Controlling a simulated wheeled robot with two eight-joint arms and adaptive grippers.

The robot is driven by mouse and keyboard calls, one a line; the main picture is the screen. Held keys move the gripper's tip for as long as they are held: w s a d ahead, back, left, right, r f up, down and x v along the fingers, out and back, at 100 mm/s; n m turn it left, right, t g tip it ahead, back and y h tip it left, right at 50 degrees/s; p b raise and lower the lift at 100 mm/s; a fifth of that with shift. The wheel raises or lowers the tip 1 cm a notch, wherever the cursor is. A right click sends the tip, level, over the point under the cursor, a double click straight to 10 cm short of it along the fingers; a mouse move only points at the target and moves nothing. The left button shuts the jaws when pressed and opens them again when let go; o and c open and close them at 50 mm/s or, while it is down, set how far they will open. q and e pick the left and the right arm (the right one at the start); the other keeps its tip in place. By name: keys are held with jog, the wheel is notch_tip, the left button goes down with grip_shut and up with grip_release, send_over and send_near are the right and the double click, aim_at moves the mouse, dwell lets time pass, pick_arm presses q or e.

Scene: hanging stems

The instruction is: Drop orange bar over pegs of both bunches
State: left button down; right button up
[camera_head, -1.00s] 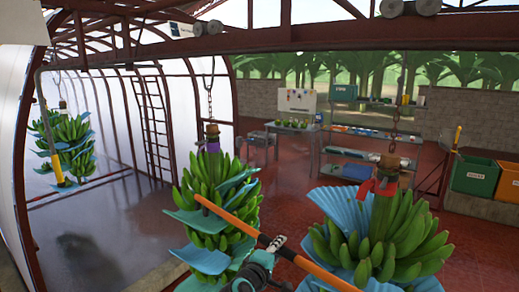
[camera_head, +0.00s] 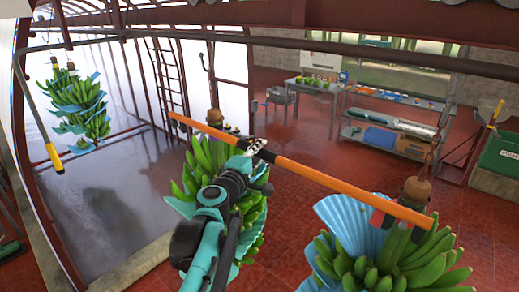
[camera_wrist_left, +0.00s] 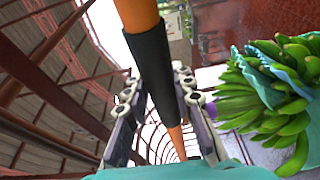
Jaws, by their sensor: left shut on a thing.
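The orange bar (camera_head: 315,176) has a black middle section and slants down to the right across the head view. My left gripper (camera_head: 257,147) is shut on its black part; the left wrist view shows the bar (camera_wrist_left: 133,14) between the fingers (camera_wrist_left: 155,95). The bar's left end overlaps the stem top (camera_head: 214,118) of the left bunch (camera_head: 205,158). Its right end overlaps the stem below the brown peg block (camera_head: 415,190) of the right bunch (camera_head: 430,262). I cannot tell whether it touches either. My arm hides much of the left bunch. My right gripper is out of view.
Chains hold the bunches from an overhead rail (camera_head: 330,47). Another bunch (camera_head: 82,108) hangs at far left, near a yellow-ended pole (camera_head: 54,158). Tables and shelves (camera_head: 390,135) and a green bin (camera_head: 500,155) stand behind. Red floor lies open between.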

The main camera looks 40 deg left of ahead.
pick_arm(q)
jog(key=w, duration=0.1)
jog(key=w+b, duration=0.1)
jog(key=w, duration=0.1)
jog(key=shift+w+f, duration=0.1)
jog(key=shift+f, duration=0.2)
jog(key=w+f+b, duration=0.4)
jog(key=w+b, duration=0.1)
jog(key=w, duration=0.3)
jog(key=shift+d+f, duration=0.35)
jog(key=shift+d, duration=0.05)
jog(key=shift+f+b, duration=0.75)
jog(key=shift+f, duration=0.05)
dwell(0.7)
jog(key=c, duration=1.2)
grip_release()
jog(key=shift+s, duration=0.1)
